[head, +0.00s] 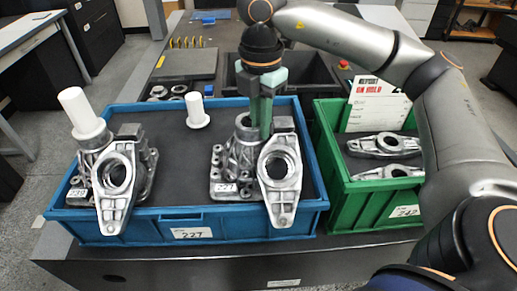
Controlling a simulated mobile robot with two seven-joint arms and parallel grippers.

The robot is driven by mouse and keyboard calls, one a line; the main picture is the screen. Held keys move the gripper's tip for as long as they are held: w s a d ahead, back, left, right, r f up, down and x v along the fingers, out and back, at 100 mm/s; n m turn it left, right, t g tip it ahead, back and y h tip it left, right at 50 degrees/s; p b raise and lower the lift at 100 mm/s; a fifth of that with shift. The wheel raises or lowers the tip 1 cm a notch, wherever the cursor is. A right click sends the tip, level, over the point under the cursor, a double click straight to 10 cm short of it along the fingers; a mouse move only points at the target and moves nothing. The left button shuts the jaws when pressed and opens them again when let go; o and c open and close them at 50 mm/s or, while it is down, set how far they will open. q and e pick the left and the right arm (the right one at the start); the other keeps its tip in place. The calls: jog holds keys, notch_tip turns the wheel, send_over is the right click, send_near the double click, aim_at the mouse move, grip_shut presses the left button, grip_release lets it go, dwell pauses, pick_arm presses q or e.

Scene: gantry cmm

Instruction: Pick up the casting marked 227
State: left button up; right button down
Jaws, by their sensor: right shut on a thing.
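The grey metal casting marked 227 (244,158) sits in the right half of the blue bin (140,228). It has an upright cylindrical boss, a flat bolted base and an oval arm that overhangs the front rim. My right gripper (262,130) comes down from above with green fingers and is shut on the casting near its boss; the exact contact is partly hidden. My left gripper is out of view.
A second white plug (197,112) stands on the bin's dark liner at the back. A green bin (340,195) at right holds flatter castings (385,144) and a paper sign (375,105). My right arm spans the right side.

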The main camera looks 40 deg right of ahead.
jog(key=shift+r, duration=0.3)
